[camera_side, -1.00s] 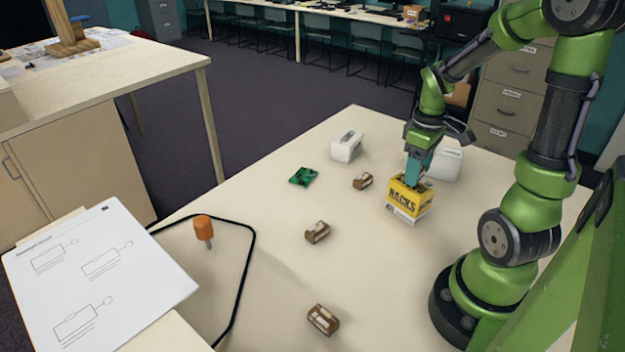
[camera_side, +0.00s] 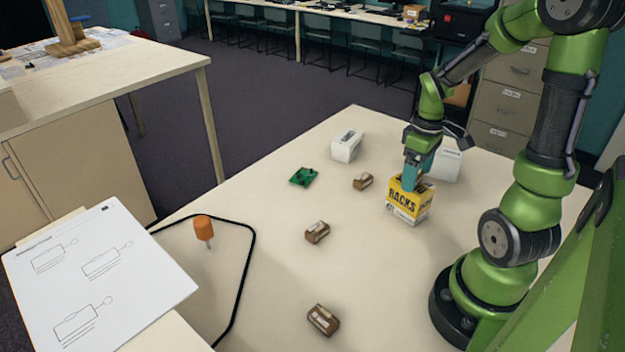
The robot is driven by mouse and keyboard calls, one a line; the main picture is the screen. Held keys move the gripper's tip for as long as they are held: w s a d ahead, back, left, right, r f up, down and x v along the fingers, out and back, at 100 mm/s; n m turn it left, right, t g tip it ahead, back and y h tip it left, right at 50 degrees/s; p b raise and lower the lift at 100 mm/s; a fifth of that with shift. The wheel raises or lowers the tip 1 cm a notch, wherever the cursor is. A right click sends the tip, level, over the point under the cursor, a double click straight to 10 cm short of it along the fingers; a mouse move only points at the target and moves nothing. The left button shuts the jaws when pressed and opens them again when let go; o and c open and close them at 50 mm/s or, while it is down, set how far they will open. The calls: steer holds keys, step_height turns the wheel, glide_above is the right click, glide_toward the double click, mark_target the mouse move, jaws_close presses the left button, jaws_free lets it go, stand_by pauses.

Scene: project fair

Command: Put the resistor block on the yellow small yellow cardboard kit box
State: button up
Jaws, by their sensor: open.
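The small yellow cardboard kit box (camera_side: 408,204), marked "RACKS", stands on the pale table in front of my arm. My gripper (camera_side: 412,184) points down at the top of this box, with its teal tip at or just above the box's top. The jaws are open; I cannot see the gap between them clearly. Several small brown blocks with pale tops lie on the table: one behind and left of the box (camera_side: 363,181), one to the left (camera_side: 317,232), one near the front (camera_side: 323,320). I cannot tell which thing is the resistor block, or whether one is hidden at the jaws.
A white box (camera_side: 347,146) stands at the back and another (camera_side: 446,165) behind the gripper.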

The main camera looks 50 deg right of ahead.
step_height(320, 180, up, 12)
steer(key=f, duration=0.1)
steer(key=a+r+m+t+y, duration=0.1)
steer(key=a+r+m+t, duration=0.1)
steer(key=a, duration=0.8)
steer(key=w+a+r+m+t+y, duration=0.1)
steer(key=a+t, duration=0.4)
steer(key=a, duration=0.5)
steer(key=shift+a+r+m, duration=0.3)
steer(key=shift+r+m, duration=0.15)
steer(key=shift+m, duration=0.05)
